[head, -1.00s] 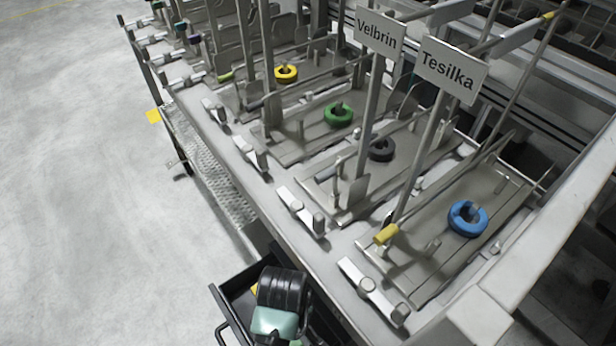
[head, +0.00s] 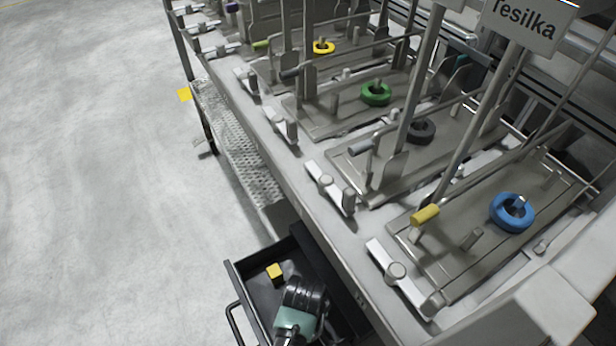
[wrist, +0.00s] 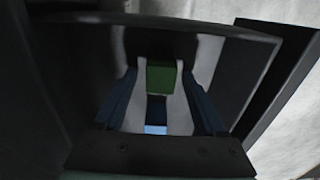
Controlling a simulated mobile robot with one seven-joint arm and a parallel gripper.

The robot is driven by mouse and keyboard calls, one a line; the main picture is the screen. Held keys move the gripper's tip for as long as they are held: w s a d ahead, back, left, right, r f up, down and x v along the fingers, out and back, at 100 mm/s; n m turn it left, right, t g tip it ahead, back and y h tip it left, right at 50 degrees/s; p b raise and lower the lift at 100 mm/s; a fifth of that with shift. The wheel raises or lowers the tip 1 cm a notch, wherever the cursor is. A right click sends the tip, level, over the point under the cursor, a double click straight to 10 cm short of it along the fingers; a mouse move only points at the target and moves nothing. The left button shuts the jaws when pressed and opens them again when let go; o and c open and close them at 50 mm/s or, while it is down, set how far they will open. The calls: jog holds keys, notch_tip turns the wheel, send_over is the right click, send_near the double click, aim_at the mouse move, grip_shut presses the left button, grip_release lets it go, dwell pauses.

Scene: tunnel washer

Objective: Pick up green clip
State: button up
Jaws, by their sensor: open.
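The green clip (wrist: 160,76) shows in the wrist view as a small dark green block, in the gap between the two fingers of my gripper (wrist: 160,92). The fingers are apart on either side of it, and I cannot tell how far below the fingertips it lies. In the head view my arm's end (head: 298,310) reaches down into the open black drawer (head: 238,292). It hides the clip and the fingertips there.
A yellow block (head: 274,271) lies in the drawer, left of my arm. A light blue piece (wrist: 156,129) shows below the clip. The bench edge (head: 335,260) runs along the drawer's right. A blue ring (head: 512,212) and a green ring (head: 376,94) sit on bench plates.

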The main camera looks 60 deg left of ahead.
jog(key=shift+c, duration=0.3)
grip_shut()
jog(key=shift+r, duration=0.15)
jog(key=shift+a+r+p, duration=0.2)
jog(key=shift+r+p, duration=0.3)
jog(key=shift+r, duration=0.1)
notch_tip(320, 180, up, 10)
jog(key=p, duration=0.4)
jog(key=s+a+b, duration=0.1)
jog(key=s+a, duration=0.1)
jog(key=a, duration=1.7)
jog(key=shift+s+a+b, duration=0.15)
jog(key=shift+a+b, duration=0.1)
jog(key=shift+b, duration=0.05)
